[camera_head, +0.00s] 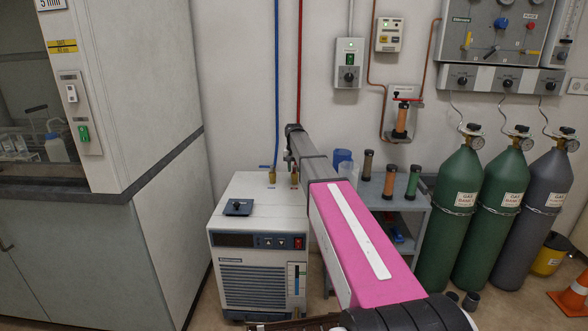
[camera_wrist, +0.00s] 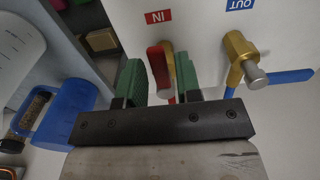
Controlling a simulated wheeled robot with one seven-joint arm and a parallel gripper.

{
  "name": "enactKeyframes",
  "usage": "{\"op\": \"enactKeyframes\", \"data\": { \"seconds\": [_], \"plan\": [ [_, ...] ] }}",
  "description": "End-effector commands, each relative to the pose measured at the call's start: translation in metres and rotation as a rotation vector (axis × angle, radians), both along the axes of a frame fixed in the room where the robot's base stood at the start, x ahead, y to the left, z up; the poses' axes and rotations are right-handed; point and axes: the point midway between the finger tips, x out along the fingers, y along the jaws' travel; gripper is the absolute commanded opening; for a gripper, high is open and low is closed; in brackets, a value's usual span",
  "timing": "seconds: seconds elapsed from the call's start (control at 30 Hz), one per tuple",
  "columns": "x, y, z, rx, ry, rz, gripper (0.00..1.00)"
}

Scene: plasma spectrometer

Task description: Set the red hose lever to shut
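The red hose lever (camera_wrist: 158,72) shows in the wrist view beside a brass valve (camera_wrist: 169,62), below the red IN label (camera_wrist: 158,16). It points toward my gripper (camera_wrist: 160,82), whose two green-padded fingers stand apart, one on each side of it. A gap shows on the lever's left; the valve is close to the right finger. I cannot tell whether either finger touches. In the head view my gripper (camera_head: 289,156) is over the back right of the chiller's top, near a brass fitting (camera_head: 294,180) below the red hose (camera_head: 299,65). The red lever is hidden there.
A blue lever (camera_wrist: 290,77) on the OUT brass valve (camera_wrist: 239,50) sticks out sideways, close to the right. The chiller (camera_head: 262,268) stands between a fume hood (camera_head: 165,180) and a grey cart (camera_head: 412,201). Gas cylinders (camera_head: 448,215) stand farther right.

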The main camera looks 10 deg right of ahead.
Motion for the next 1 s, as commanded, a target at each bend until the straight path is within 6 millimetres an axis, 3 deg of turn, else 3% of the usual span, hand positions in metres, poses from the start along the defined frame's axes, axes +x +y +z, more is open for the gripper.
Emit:
{"op": "enactKeyframes", "data": {
  "seconds": [0.03, 0.1, 0.57, 1.0],
  "plan": [
    [0.000, 0.000, 0.000, 0.000, 0.000, 0.000, 0.14],
    [0.000, 0.000, 0.000, 0.000, 0.000, 0.000, 0.00],
    [0.000, -0.004, 0.000, 0.001, -0.001, 0.078, 0.00],
    [0.002, -0.018, 0.001, 0.000, -0.003, 0.441, 0.00]
  ]
}}
